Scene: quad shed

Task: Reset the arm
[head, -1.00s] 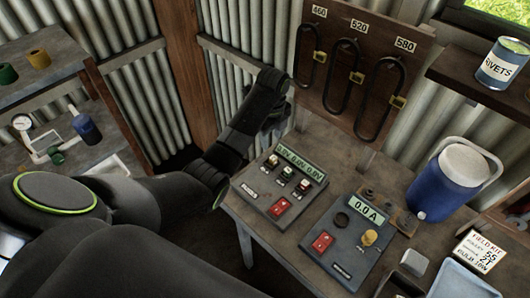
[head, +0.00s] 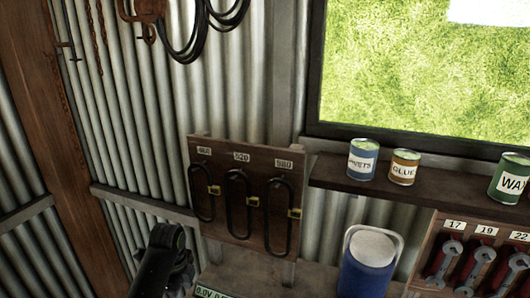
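The dark end section of my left arm (head: 165,262) rises into the bottom of the head view, left of the bench. I cannot make out its fingertips, so whether the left gripper is open or shut, or holds anything, does not show. My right arm and gripper are out of view.
A wooden board (head: 224,165) with several black loops stands against the corrugated wall behind the bench (head: 270,270). A blue jug (head: 368,272) stands on the bench. A shelf (head: 345,186) holds several tins, above a wrench rack (head: 455,225). A meter's display (head: 208,292) shows at the bottom edge.

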